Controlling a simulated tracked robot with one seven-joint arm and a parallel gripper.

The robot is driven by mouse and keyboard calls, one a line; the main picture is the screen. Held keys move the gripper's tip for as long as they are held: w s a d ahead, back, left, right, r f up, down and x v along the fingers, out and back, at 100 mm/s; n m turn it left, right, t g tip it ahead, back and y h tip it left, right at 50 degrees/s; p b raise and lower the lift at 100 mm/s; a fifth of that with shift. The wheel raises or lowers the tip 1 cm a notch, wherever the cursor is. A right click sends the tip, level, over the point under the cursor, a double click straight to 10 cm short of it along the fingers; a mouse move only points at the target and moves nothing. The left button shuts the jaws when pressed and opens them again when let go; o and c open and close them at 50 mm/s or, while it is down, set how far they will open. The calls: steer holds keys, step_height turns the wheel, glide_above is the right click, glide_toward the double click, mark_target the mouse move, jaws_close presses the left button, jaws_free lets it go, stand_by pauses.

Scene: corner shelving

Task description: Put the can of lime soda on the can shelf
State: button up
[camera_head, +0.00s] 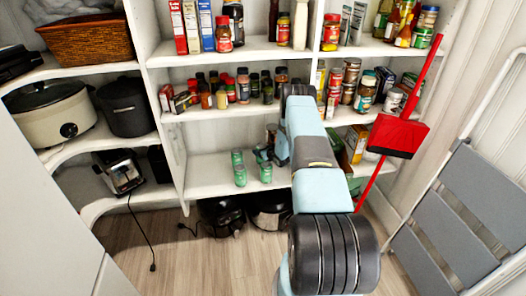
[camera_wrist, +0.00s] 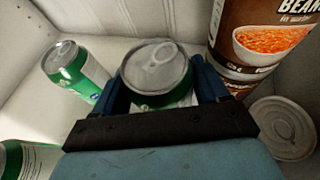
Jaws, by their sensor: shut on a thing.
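My gripper (camera_wrist: 160,88) is shut on a green can (camera_wrist: 157,68) with a silver pull-tab top. Its fingers lie on both sides of the can, just below the rim. The can's label is mostly hidden. In the head view my arm reaches to the lower shelf (camera_head: 211,178), where green cans (camera_head: 240,176) stand. I cannot tell in that view which can is in my gripper, or whether it still touches the shelf. Another green can (camera_wrist: 72,70) stands to the left in the wrist view, and part of a third shows at the lower left (camera_wrist: 30,160).
A brown beans can (camera_wrist: 265,40) stands close to the right finger, with a silver lid (camera_wrist: 283,125) below it. Jars and cans crowd the shelf above (camera_head: 240,90). A red dustpan (camera_head: 397,136) and a folded step ladder (camera_head: 445,220) stand at right.

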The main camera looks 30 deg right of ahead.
steer(key=shift+f, duration=0.35)
steer(key=shift+s+f, duration=0.25)
steer(key=shift+f, duration=0.1)
steer(key=o, duration=1.5)
steer(key=shift+s+f, duration=0.1)
steer(key=shift+s, duration=0.05)
steer(key=shift+c, duration=0.2)
steer(key=shift+r, duration=0.3)
steer(key=shift+s+r, duration=0.15)
steer(key=shift+r, duration=0.1)
steer(key=r+v, duration=0.1)
steer(key=v, duration=1)
steer(key=shift+d, duration=0.15)
